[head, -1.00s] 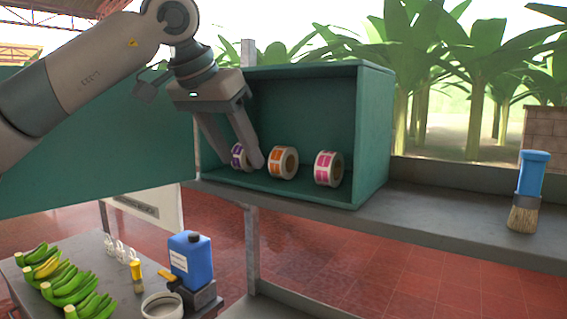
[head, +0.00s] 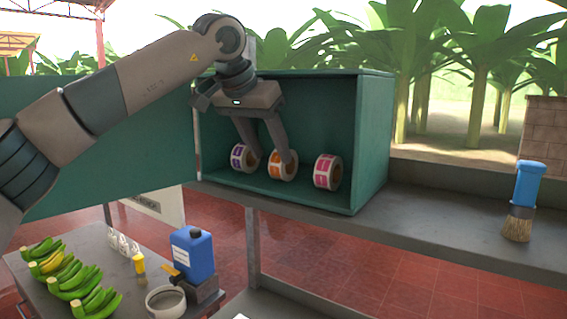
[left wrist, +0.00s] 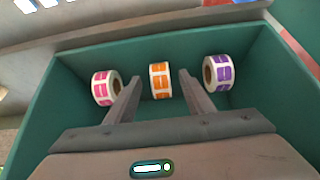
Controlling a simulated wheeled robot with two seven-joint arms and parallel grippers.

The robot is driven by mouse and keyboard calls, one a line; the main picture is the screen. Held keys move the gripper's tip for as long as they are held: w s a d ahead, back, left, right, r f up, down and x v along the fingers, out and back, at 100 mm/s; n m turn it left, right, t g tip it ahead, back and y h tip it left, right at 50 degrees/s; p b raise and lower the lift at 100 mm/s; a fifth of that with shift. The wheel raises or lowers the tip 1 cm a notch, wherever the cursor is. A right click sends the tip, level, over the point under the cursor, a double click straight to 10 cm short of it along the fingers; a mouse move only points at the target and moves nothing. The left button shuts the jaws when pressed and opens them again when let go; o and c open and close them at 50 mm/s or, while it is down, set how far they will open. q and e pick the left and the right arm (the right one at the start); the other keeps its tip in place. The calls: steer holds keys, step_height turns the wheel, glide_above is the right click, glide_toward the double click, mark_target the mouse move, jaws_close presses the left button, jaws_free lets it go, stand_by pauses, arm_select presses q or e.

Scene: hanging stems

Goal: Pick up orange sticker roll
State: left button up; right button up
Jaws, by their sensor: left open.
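The orange sticker roll (head: 277,166) stands on its edge in the green open-fronted box, between two other rolls. It also shows in the left wrist view (left wrist: 160,80), lying between the fingertips. My left gripper (head: 269,156) is open and reaches into the box. In the head view one finger overlaps the orange roll and the other comes down near the purple roll (head: 241,158). In the left wrist view the fingers (left wrist: 160,77) stand on either side of the orange roll, with gaps visible. My right gripper is in neither view.
A pink sticker roll (head: 327,171) stands to the right in the green box (head: 370,140). The box rests on a grey shelf (head: 430,205) with a blue-handled brush (head: 524,200) farther right. A lower table holds bananas (head: 75,280) and a blue jug (head: 193,254).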

arm_select(q)
steer(key=shift+w+d+r+p, duration=0.15)
steer(key=shift+w+d+p, duration=0.25)
steer(key=shift+w+p, duration=0.1)
steer(key=w+d+f, duration=0.1)
steer(key=w+f+p, duration=0.1)
steer(key=shift+w+d+f, duration=0.15)
steer(key=shift+w+d, duration=0.15)
steer(key=shift+d, duration=0.1)
steer(key=shift+w+f, duration=0.15)
steer(key=shift+f, duration=0.15)
steer(key=shift+c, duration=0.2)
jaws_close()
